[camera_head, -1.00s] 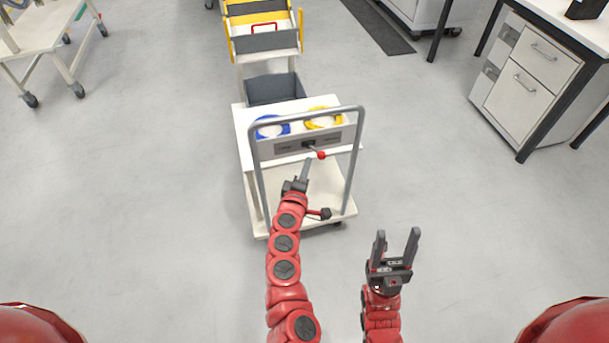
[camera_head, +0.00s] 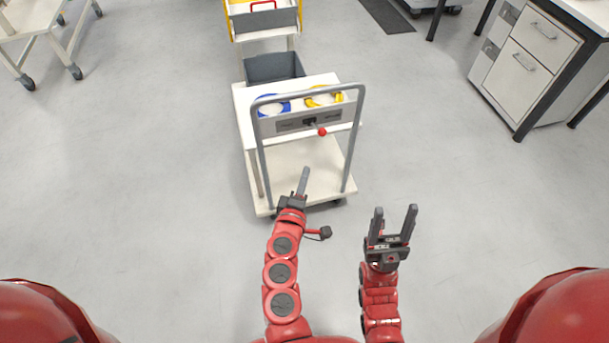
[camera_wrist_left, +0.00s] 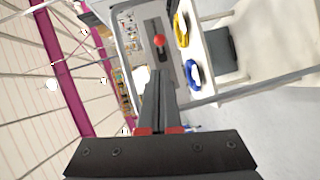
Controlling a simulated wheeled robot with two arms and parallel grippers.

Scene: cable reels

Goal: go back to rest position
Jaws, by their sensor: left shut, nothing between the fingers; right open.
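My left gripper (camera_head: 304,181) is shut and empty. In the head view its fingers show in front of the cart's lower shelf, below the red-knobbed lever. In the left wrist view its closed fingers (camera_wrist_left: 160,88) point toward the cart's panel. My right gripper (camera_head: 394,220) is open and empty, over bare floor to the right of the left arm. The white cart (camera_head: 240,100) stands ahead, with a grey push handle (camera_head: 358,130) and a lever with a red knob (camera_head: 322,132), which also shows in the left wrist view (camera_wrist_left: 159,40).
A blue reel (camera_head: 258,104) and a yellow reel (camera_head: 338,97) lie on the cart top. A grey bin (camera_head: 274,67) and a yellow-sided rack (camera_head: 265,20) stand behind. A drawer cabinet (camera_head: 524,66) is at right, a white trolley (camera_head: 30,20) at left. Floor on both sides is clear.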

